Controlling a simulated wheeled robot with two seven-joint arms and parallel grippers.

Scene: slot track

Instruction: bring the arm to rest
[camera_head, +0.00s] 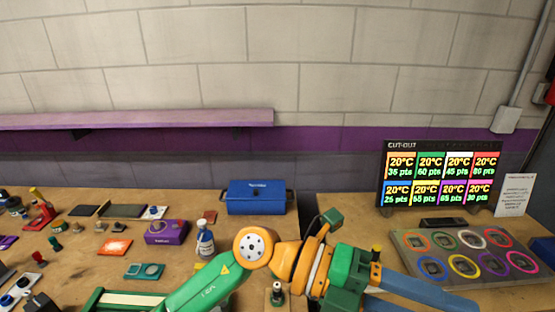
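My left arm, green and orange, comes in from the lower left and reaches to the right across the front of the benches. Its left gripper (440,306) has two blue fingers that point right, with a gap between them and nothing seen in it. The lower finger runs out of the picture at the bottom edge. The gripper is in front of the grey board (410,262) with coloured rings; I cannot tell whether it touches the bench. My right gripper is not in view.
A lit score screen (441,147) stands behind the ring board. A purple shelf (140,119) crosses the wall.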

